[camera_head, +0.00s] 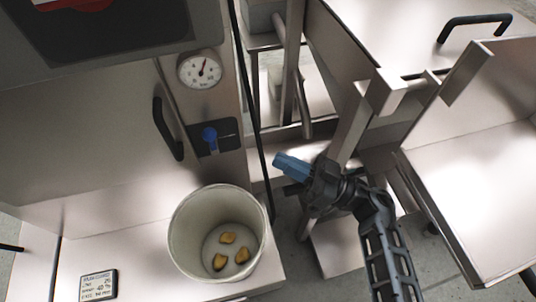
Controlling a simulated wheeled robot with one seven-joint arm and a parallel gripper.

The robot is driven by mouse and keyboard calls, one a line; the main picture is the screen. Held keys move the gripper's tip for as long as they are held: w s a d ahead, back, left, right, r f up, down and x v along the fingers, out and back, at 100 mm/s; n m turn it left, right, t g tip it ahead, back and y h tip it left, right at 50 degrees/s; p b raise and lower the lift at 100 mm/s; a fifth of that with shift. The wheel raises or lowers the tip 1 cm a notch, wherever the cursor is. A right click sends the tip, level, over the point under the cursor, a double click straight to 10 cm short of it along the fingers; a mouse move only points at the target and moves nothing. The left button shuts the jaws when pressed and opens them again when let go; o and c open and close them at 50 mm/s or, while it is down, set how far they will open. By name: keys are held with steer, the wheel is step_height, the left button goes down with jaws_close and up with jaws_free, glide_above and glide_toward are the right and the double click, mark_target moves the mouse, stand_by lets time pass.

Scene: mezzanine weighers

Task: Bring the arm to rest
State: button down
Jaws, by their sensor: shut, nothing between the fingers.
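My gripper (280,160) is in the middle of the head view, at the end of my dark arm, which comes up from the lower right. Its blue fingers are together, with nothing between them, and point to the upper left. It appears above and to the right of a white bucket (183,247) and apart from it. Several parts of the metal frame behind are hidden by the gripper and arm.
The bucket holds three yellowish-brown pieces (228,238) on a pale ledge. A small label display (98,286) lies at its left. Behind are a dial gauge (200,70), a blue knob (209,136) and a black handle (165,128). An open metal tray (480,190) is at right.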

steer(key=shift+v, duration=0.8)
steer(key=shift+r, duration=0.1)
steer(key=s+d+r+m+t+h, duration=0.2)
steer(key=s+d+r+m+h, duration=0.1)
steer(key=s, duration=0.7)
steer(key=s+d+r+m+t+h, duration=0.3)
steer(key=s+d+m+h, duration=0.2)
steer(key=s+d+h, duration=0.3)
steer(key=s+d+r+m+t+h, duration=0.2)
steer(key=s+d+h, duration=0.4)
steer(key=s+h, duration=0.3)
steer(key=s+r+m, duration=0.1)
steer(key=s, duration=0.3)
steer(key=shift+s+r+m+t, duration=0.2)
steer(key=shift+s+m+t, duration=0.15)
steer(key=shift+m+t, duration=0.05)
